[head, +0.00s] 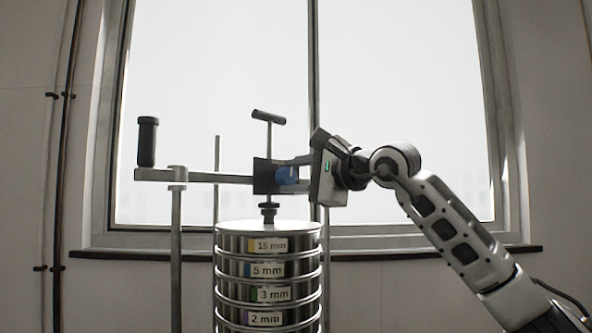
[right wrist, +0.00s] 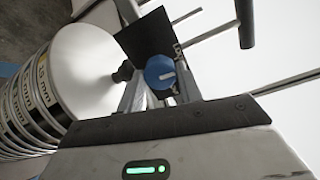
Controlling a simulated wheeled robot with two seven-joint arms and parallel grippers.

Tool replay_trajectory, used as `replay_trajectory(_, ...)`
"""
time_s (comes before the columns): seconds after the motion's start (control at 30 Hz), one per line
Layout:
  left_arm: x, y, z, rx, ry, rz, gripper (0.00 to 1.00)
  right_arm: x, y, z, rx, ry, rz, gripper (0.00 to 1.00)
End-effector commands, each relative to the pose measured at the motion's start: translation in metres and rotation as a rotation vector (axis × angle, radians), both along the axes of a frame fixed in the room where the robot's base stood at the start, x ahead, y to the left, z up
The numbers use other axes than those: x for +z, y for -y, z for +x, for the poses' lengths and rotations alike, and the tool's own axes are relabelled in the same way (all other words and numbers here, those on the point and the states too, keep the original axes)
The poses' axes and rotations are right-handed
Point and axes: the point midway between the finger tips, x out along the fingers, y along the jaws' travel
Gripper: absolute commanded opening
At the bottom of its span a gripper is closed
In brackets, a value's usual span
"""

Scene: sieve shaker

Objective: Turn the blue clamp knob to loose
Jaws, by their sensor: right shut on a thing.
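The blue clamp knob (head: 288,176) sits on the side of a dark clamp block (head: 263,177) on the horizontal bar. The fingers hide part of the knob in the head view. My left gripper is not in view.
A T-handle screw (head: 268,118) rises through the block above a stack of labelled sieves (head: 268,270) with a pale lid (right wrist: 85,70). The bar (head: 215,178) carries a black upright grip (head: 147,142) at its left end, near a post (head: 176,255). A window stands behind.

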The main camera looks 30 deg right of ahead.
Motion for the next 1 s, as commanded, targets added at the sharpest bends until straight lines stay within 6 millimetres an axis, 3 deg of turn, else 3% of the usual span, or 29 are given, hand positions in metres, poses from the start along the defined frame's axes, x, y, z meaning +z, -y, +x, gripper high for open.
replay_trajectory(0.77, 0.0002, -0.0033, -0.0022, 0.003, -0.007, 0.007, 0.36, -0.0006, 0.0002, 0.0001, -0.002, 0.024, -0.104, 0.13)
replay_trajectory(0.8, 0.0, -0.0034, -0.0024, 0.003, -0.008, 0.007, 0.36, -0.0006, 0.0002, 0.0001, -0.002, 0.024, -0.104, 0.41)
replay_trajectory(0.87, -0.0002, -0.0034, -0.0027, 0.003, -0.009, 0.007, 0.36, -0.0006, 0.0001, 0.0001, -0.002, 0.024, -0.104, 0.57)
replay_trajectory(1.0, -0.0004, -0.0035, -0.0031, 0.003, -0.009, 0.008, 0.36, -0.0003, 0.0001, 0.0, -0.001, 0.024, -0.102, 0.57)
